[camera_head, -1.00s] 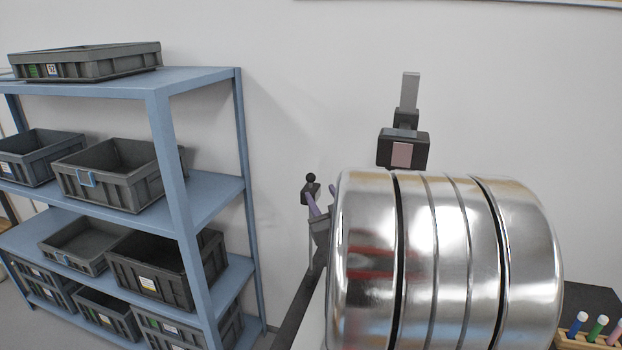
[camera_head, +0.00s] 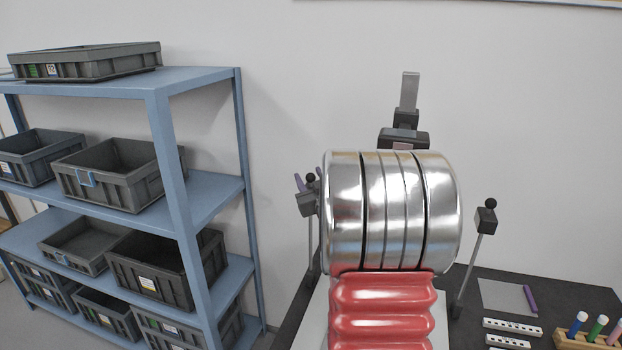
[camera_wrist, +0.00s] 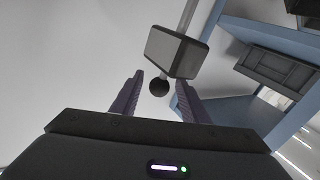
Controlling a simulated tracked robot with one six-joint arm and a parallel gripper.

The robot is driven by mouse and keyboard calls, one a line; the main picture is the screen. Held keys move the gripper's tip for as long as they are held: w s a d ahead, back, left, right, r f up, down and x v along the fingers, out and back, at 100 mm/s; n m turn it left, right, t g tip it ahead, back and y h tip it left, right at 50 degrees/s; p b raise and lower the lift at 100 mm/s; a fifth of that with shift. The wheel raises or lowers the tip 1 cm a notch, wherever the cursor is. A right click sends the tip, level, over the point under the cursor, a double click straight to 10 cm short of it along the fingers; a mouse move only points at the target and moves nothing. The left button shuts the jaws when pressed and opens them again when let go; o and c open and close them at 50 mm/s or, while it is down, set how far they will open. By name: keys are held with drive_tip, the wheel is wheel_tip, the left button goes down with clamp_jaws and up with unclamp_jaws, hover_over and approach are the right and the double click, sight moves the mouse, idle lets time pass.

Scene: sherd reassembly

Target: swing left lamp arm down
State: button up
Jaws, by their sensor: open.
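The left lamp's grey box-shaped head (camera_head: 308,203) stands on a thin upright post left of my shiny arm link in the head view. A small black ball knob (camera_head: 310,177) sits on top of it. In the wrist view the lamp head (camera_wrist: 178,52) is close ahead, with its knob (camera_wrist: 159,88) between the two purple fingers. My gripper (camera_wrist: 160,79) is open, one finger on either side of the knob, with a gap showing at the left finger. I cannot tell whether the right finger touches the lamp.
A camera-like device on a stand (camera_head: 404,135) is behind my arm. A rack of coloured markers (camera_head: 590,335) is at the right. A blue shelf (camera_head: 205,200) with grey bins is at the left.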

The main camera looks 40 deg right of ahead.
drive_tip(key=shift+c, duration=0.5)
clamp_jaws()
